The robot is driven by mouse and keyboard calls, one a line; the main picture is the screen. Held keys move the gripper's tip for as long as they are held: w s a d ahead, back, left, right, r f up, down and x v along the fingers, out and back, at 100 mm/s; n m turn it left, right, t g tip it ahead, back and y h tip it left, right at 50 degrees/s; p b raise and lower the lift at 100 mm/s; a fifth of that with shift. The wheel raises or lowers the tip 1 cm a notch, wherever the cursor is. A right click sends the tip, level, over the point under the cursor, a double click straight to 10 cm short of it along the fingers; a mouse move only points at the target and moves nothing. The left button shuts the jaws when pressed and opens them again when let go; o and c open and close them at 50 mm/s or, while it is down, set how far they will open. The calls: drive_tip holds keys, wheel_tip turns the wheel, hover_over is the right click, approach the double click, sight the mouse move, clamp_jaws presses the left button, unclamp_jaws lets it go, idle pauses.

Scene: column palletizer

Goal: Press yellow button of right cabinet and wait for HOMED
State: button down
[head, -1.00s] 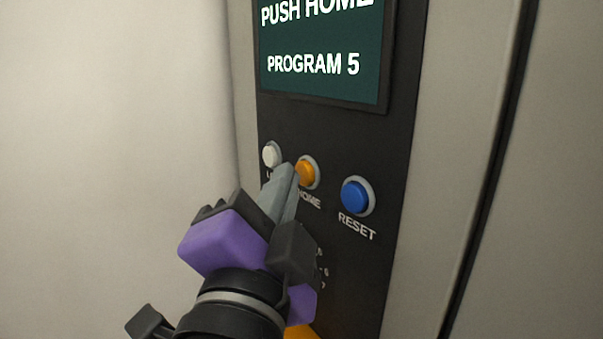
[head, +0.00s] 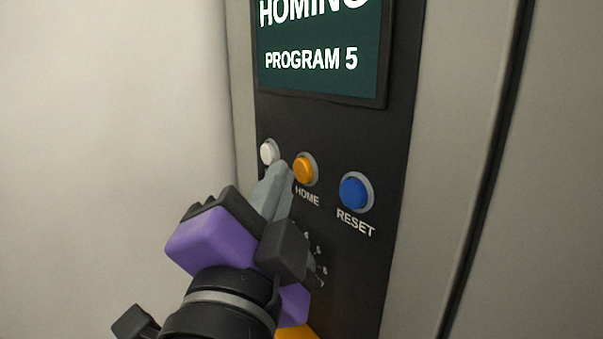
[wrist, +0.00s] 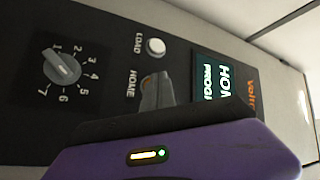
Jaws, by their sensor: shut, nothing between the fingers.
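The yellow-orange button (head: 304,169), labelled HOME, sits on the cabinet's black panel (head: 385,170) between a white and a blue button. The screen (head: 320,65) above reads HOMING, cut off at the top, and PROGRAM 5. My gripper (head: 284,172) is shut and empty, its fingertips just left of the HOME button in the head view; a small gap seems to show between them.
The white LOAD button (wrist: 155,47) and a numbered rotary knob (wrist: 62,67) are close to my fingers. The blue RESET button (head: 356,192) is to the right. A plain pale surface (head: 110,120) fills the left side.

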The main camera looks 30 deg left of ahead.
drive_tip(key=shift+s+a, duration=0.1)
drive_tip(key=shift+s, duration=0.15)
drive_tip(key=shift+s+a+b, duration=0.3)
drive_tip(key=shift+s, duration=0.5)
drive_tip(key=shift+s+a+b, duration=0.35)
drive_tip(key=shift+s, duration=0.4)
drive_tip(key=shift+s+a+b, duration=0.3)
drive_tip(key=shift+s, duration=0.5)
